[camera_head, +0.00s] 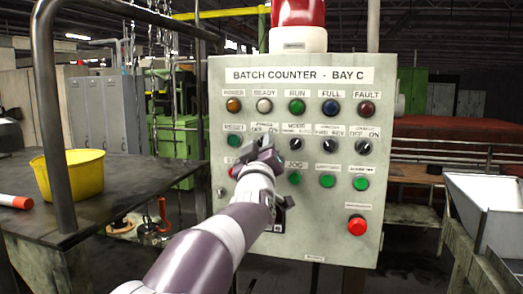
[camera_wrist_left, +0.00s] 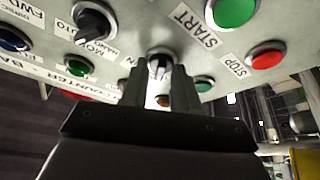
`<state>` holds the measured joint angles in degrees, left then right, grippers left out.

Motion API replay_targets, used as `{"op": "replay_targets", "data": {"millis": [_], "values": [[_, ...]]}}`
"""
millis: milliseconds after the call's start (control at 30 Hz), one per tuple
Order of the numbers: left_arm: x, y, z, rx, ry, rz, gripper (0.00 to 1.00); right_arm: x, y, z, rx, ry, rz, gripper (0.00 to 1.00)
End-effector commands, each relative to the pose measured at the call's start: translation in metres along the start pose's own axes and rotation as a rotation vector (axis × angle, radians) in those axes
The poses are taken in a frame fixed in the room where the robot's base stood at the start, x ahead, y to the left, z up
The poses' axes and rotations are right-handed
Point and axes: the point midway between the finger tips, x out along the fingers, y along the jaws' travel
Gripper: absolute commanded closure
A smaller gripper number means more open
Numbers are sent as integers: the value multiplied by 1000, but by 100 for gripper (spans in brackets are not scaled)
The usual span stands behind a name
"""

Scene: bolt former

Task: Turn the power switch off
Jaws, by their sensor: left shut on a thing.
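The power switch (camera_wrist_left: 160,62) is a small dark rotary knob with a light mark, on the grey panel (camera_head: 295,235) headed BATCH COUNTER - BAY C. In the wrist view it sits between the two fingers of my left gripper (camera_wrist_left: 158,85), which are shut on it. In the head view my left gripper (camera_head: 262,148) is at the second row of controls and hides most of the knob. The OFF ON label above it shows partly. I cannot tell which way the knob points.
The mode knob (camera_head: 296,142) is just right of my gripper, the green reset button (camera_head: 235,141) just left. Green start (camera_wrist_left: 232,10) and red stop (camera_wrist_left: 266,58) buttons lie close by. A dark table with a yellow bucket (camera_head: 72,171) stands at left.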

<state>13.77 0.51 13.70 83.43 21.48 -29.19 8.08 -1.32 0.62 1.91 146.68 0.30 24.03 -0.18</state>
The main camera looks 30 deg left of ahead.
Motion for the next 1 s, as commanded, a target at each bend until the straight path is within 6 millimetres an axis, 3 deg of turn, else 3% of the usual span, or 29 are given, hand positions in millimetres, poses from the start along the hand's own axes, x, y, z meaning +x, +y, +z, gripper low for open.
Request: {"op": "replay_targets", "data": {"millis": [600, 633, 700, 1000], "values": [[0, 1, -4, -35, 9, -13, 100, 0, 0, 0, 0, 0, 0, 57], [0, 1, -4, -35, 9, -12, 61, 0, 0, 0, 0, 0, 0, 57], [0, 1, -4, -35, 8, -13, 46, 0, 0, 0, 0, 0, 0, 57], [-2, 0, -1, -34, 4, -14, 46, 2, 0, 0, 0, 0, 0, 57]]}}
